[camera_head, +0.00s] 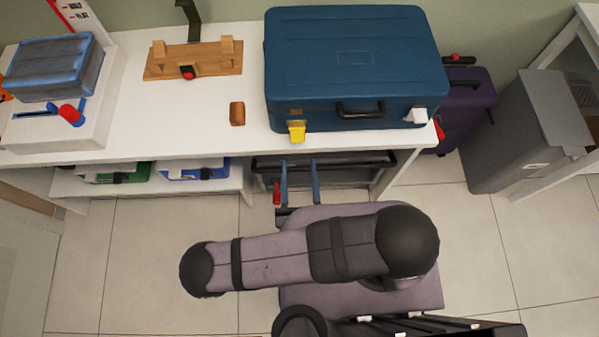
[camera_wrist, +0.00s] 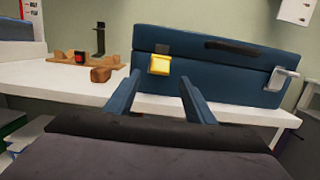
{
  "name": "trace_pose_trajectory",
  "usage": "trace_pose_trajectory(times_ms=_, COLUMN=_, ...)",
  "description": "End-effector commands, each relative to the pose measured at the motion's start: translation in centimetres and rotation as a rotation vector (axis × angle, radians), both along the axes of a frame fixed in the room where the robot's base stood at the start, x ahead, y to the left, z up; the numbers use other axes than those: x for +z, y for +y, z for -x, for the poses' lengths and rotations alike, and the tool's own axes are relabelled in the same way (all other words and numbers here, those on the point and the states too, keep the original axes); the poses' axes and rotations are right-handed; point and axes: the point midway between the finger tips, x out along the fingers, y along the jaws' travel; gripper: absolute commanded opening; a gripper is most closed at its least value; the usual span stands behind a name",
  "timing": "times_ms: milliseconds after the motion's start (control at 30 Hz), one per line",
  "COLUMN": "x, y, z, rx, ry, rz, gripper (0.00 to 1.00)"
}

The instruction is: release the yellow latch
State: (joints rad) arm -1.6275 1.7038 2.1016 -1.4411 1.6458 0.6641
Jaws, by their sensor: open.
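The yellow latch (camera_head: 297,131) is on the front left of a closed blue case (camera_head: 355,60) on the white table. It also shows in the wrist view (camera_wrist: 160,65), hanging from its metal plate just beyond my fingers. My gripper (camera_head: 299,165) has two blue fingers, which are apart with nothing between them. In the wrist view, the gripper (camera_wrist: 159,84) points toward the case, with the latch centred above the gap. The fingers look short of the latch and not touching it. A white latch (camera_head: 417,116) is at the case's front right.
The white table (camera_head: 190,115) carries a brown block (camera_head: 237,113), a wooden fixture (camera_head: 193,60) and a blue-lidded box (camera_head: 53,66). Below are green and blue containers and a dark drawer (camera_head: 340,170). A purple suitcase (camera_head: 467,95) and a grey bin (camera_head: 520,130) stand to the right.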

Motion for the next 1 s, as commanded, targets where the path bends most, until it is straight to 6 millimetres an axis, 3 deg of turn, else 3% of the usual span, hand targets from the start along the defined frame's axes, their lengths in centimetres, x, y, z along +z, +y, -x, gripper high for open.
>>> trace_pose_trajectory(times_ms=633, x=-0.1, y=-0.1, z=0.9, rx=-0.001, ry=0.001, rz=-0.001, gripper=0.49)
trace_pose_trajectory(times_ms=1000, x=1.5, y=-0.1, z=0.2, rx=-0.001, ry=0.131, rz=0.0, gripper=0.49)
